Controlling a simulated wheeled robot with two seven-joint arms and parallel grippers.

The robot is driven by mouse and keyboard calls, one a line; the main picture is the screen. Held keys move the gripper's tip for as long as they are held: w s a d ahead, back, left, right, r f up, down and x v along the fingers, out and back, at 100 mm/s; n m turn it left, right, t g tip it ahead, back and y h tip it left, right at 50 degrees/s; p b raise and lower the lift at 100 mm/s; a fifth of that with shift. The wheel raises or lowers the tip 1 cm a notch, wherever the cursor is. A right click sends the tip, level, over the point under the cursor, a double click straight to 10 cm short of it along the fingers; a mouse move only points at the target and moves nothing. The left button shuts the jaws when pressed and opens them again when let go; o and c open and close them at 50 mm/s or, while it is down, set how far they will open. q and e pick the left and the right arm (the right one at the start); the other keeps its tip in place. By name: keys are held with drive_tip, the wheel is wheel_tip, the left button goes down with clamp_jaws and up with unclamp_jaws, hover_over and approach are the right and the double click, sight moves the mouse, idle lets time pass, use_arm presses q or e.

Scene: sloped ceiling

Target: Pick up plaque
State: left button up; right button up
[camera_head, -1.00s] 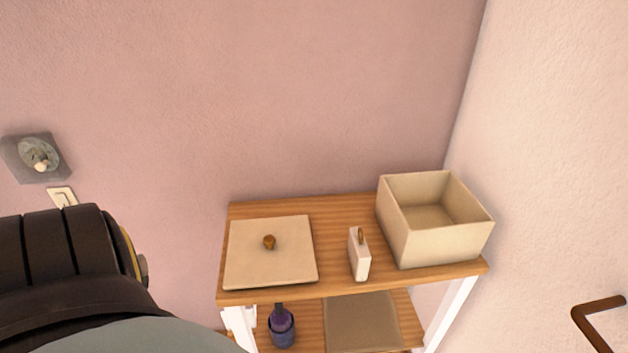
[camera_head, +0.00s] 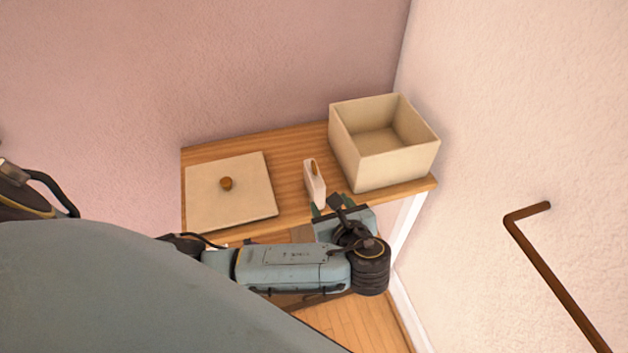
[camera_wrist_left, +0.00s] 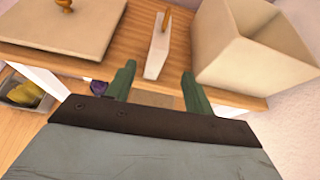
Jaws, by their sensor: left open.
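The plaque, a small white upright block with a brown piece on its face (camera_head: 315,185), stands on the wooden shelf top between a lid and a box. It also shows in the left wrist view (camera_wrist_left: 158,50), beyond and between my fingertips. My left gripper (camera_head: 330,209) is at the front edge of the shelf, just in front of the plaque. In the left wrist view its two green fingers (camera_wrist_left: 156,80) are spread apart with nothing held between them. My right gripper is not in view.
A square beige lid with a brown knob (camera_head: 250,200) lies left of the plaque. An open beige box (camera_head: 400,165) stands close on its right. The shelf top (camera_head: 290,160) is bare behind the plaque. A brown rail (camera_head: 550,270) is on the right wall.

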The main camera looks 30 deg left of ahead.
sight(314, 176)
use_arm(q)
drive_tip(key=shift+y, duration=0.3)
drive_tip(key=w+a, duration=0.1)
drive_tip(key=a, duration=0.1)
drive_tip(key=w+a+b, duration=0.1)
drive_tip(key=w, duration=0.1)
drive_tip(key=w+a, duration=0.1)
drive_tip(key=a, duration=0.1)
drive_tip(key=shift+w+a+f, duration=0.15)
drive_tip(key=shift+a+f, duration=0.15)
drive_tip(key=shift+f, duration=0.05)
drive_tip(key=x, duration=0.2)
drive_tip(key=b+x, duration=0.1)
drive_tip(key=x, duration=0.1)
drive_tip(key=shift+f, duration=0.4)
drive_tip(key=shift+w+a+f+b, duration=0.15)
drive_tip(key=shift+w+a+b, duration=0.15)
drive_tip(key=shift+w+a, duration=0.05)
clamp_jaws()
